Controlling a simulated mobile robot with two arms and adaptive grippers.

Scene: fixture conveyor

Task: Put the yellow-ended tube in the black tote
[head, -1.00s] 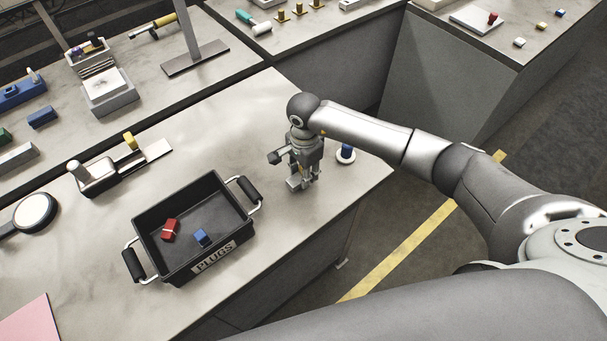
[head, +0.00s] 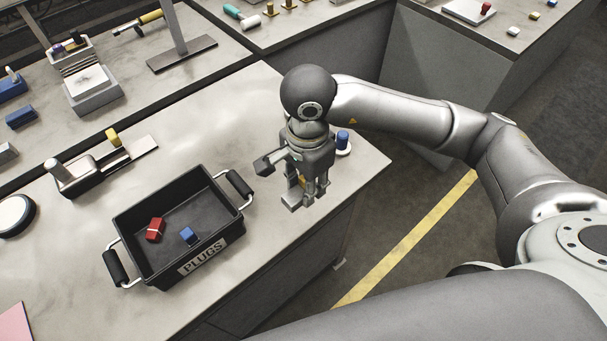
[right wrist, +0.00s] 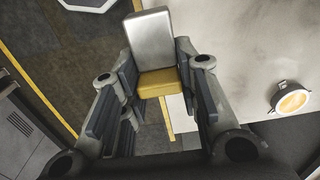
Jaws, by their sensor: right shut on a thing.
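The black tote (head: 150,273), marked PLUGS, stands on the near worktop with a red block (head: 155,229) and a blue block (head: 187,235) inside. My right gripper (head: 306,196) is above the worktop to the right of the tote, pointing down. In the right wrist view, the fingers of my right gripper (right wrist: 158,75) are shut on the yellow-ended tube, a silver, square-sided piece (right wrist: 149,40) with a yellow end. In the head view the gripper mostly hides it. My left gripper is not in view.
A blue peg on a white disc (head: 343,149) stands near the right corner of the worktop. A metal fixture with a yellow part (head: 112,137) lies behind the tote. Tote handles (head: 239,182) stick out at both ends. Bare worktop lies between gripper and tote.

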